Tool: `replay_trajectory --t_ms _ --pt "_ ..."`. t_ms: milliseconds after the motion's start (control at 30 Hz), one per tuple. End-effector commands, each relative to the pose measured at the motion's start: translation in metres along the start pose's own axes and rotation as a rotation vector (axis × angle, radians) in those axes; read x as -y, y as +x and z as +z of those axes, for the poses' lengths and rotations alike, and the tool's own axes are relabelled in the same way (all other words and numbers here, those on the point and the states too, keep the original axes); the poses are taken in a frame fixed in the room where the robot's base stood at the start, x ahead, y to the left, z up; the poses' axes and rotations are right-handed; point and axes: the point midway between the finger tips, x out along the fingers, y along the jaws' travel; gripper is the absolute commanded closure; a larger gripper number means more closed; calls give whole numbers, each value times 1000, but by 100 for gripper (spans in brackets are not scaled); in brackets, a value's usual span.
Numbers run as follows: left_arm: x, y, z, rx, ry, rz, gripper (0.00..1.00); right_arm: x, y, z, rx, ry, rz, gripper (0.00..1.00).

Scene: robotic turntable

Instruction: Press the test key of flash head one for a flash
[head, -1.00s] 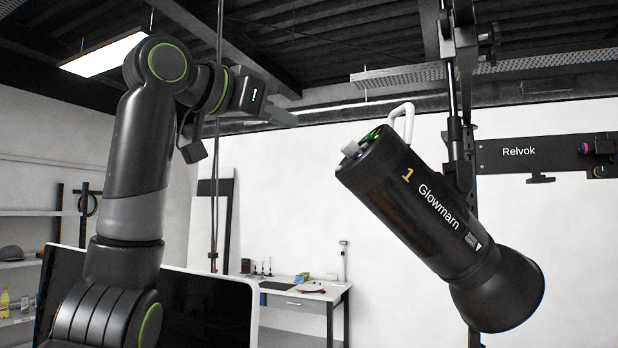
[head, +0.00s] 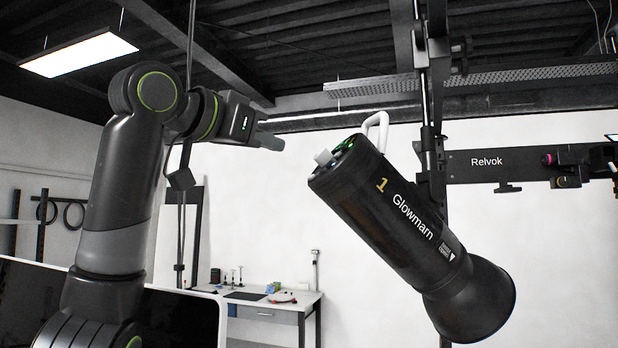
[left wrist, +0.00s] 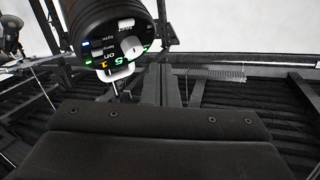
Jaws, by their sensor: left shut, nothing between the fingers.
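Flash head one (head: 385,205) is a black cylinder marked "1 Glowmarn", tilted with its flared front down to the right. Its rear panel (head: 337,155) faces up and left, with a pale knob and green lights. In the left wrist view the rear panel (left wrist: 108,42) shows inverted, with a round knob (left wrist: 133,46), small white keys (left wrist: 126,23) and lit digits. The key labels are too small to read surely. My left gripper (head: 272,141) is shut and empty, up and left of the rear panel, apart from it. My right gripper is out of view.
A white handle (head: 377,128) stands up from the flash head's rear. A dark stand holds the head; a "Relvok" bar (head: 500,165) extends to the right. A workbench (head: 270,300) stands far behind. The space between gripper and rear panel is clear.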

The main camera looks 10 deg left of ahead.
Motion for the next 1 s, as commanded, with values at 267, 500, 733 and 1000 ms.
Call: replay_trajectory --t_ms 267,500,733,1000 --pt "-18 24 19 -1 0 1 100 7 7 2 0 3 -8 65" --pt "-23 32 23 -1 0 -1 100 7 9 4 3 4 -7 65" --pt "-23 32 23 -1 0 -1 100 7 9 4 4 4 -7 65" --pt "-23 32 23 -1 0 0 100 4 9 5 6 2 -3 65"
